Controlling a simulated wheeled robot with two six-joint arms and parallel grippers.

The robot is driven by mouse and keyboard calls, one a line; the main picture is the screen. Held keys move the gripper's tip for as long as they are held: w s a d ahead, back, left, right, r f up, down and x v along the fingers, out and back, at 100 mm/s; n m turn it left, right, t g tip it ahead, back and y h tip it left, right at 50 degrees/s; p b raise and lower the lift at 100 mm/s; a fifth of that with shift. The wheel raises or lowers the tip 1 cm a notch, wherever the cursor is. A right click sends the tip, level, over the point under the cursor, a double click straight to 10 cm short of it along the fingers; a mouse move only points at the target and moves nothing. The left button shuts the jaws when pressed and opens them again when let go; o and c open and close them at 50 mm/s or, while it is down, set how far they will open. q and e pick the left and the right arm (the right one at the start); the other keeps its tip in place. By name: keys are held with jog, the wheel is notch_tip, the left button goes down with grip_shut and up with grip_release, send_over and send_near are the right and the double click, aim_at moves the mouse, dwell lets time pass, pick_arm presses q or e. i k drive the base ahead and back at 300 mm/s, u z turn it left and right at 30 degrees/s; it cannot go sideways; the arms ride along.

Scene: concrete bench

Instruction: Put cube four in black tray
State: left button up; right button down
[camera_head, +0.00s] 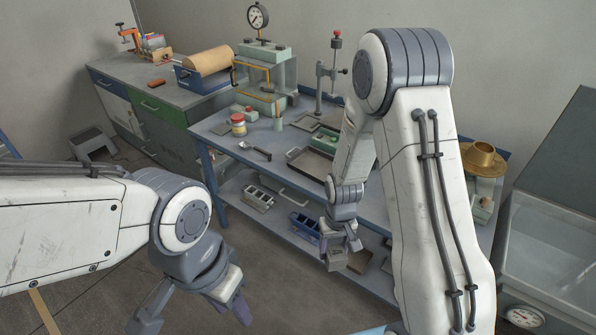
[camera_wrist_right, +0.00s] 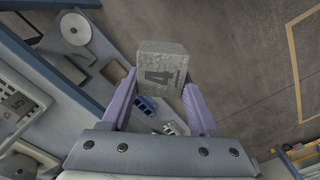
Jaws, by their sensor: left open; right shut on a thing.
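My right gripper (camera_head: 340,248) is shut on cube four (camera_head: 337,260), a grey concrete block, and holds it in front of the bench's lower shelf. In the right wrist view the cube (camera_wrist_right: 162,72) shows a dark "4" and sits between the two purple fingers (camera_wrist_right: 160,100). A shallow dark tray (camera_head: 313,163) lies on the bench top, up and left of the gripper; my right arm hides part of its right side. It is the likely black tray, though its colour looks grey-brown. My left gripper (camera_head: 195,310) is open and empty, low at the left, away from the bench.
The bench (camera_head: 215,127) carries a press with a gauge (camera_head: 258,18), a red-lidded jar (camera_head: 238,125), a spoon-like tool (camera_head: 255,150) and a stand (camera_head: 333,75). The lower shelf holds a grey mould (camera_head: 259,198) and a blue mould (camera_head: 304,228). A grey tank (camera_head: 545,245) stands right.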

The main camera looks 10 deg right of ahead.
aim_at(319, 169)
jog(key=u, duration=0.15)
jog(key=i, duration=1.65)
jog(key=z, duration=0.6)
